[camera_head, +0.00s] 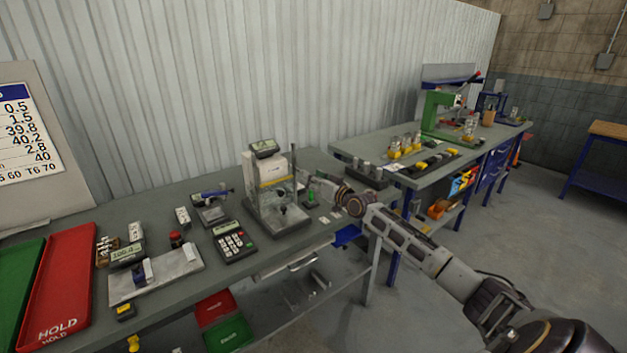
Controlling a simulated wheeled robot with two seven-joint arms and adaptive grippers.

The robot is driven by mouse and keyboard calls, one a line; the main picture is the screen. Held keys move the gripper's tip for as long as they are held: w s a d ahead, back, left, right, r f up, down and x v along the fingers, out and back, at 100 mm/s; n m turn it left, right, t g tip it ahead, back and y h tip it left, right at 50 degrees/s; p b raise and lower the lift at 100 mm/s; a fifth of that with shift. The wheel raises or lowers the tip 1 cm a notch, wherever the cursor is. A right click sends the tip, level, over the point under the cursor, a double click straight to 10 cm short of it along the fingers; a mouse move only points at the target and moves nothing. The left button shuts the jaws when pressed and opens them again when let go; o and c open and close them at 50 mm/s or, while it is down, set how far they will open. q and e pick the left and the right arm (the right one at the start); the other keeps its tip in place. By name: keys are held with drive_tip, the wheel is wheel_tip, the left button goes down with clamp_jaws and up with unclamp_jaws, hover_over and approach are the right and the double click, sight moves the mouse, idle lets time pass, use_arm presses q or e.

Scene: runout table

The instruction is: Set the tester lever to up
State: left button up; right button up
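The tester (269,174) is a pale upright stand with a small display (264,146) on top, on the grey bench. A thin dark upright rod (295,168) stands at its right side; I cannot tell whether this is the lever or part of the frame. My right gripper (309,182) is at the tester's right side, close to this rod. It is small and partly merges with the stand, so its fingers and any contact with the lever are unclear. My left gripper is out of view.
A keypad device (234,241) sits just left of the tester's base. Further left are a plate with a gauge (155,274), a red HOLD tray (61,283) and a green tray (16,290). A second bench (350,147) with a green press (436,112) stands behind my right arm.

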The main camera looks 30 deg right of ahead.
clamp_jaws()
